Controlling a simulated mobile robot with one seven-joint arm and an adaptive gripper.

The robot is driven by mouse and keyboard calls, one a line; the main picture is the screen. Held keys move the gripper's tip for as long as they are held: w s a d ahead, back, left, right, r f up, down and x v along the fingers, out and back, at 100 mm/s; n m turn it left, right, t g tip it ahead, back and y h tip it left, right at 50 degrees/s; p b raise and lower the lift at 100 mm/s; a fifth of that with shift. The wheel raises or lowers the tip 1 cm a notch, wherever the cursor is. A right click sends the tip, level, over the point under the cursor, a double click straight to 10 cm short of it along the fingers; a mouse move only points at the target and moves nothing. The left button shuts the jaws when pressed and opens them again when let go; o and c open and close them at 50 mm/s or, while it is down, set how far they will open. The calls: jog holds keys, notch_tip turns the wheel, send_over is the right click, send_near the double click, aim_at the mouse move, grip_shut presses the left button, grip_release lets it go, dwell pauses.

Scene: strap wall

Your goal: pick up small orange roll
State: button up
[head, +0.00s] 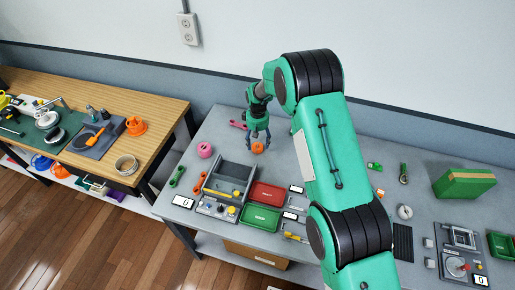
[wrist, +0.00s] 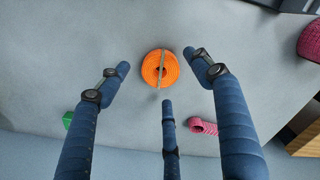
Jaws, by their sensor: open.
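The small orange roll (head: 257,148) lies on the grey table in the head view, right under my gripper (head: 257,137). In the wrist view the orange roll (wrist: 160,69) is a round coil with a grey band across it, seen from above. My gripper (wrist: 163,75) has its fingers spread open, with the roll showing between the fingertips. The fingers hold nothing. The exact gap between the fingertips and the roll cannot be told.
A pink roll (head: 205,149) stands to the left, and a magenta item (head: 237,125) lies just behind left. A grey organiser (head: 229,179) and a red tray (head: 267,193) stand in front. The wall is close behind. Bare table surrounds the orange roll.

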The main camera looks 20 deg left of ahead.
aim_at(257, 147)
jog(key=shift+f, duration=1.25)
jog(key=shift+c, duration=0.5)
jog(key=c, duration=1.2)
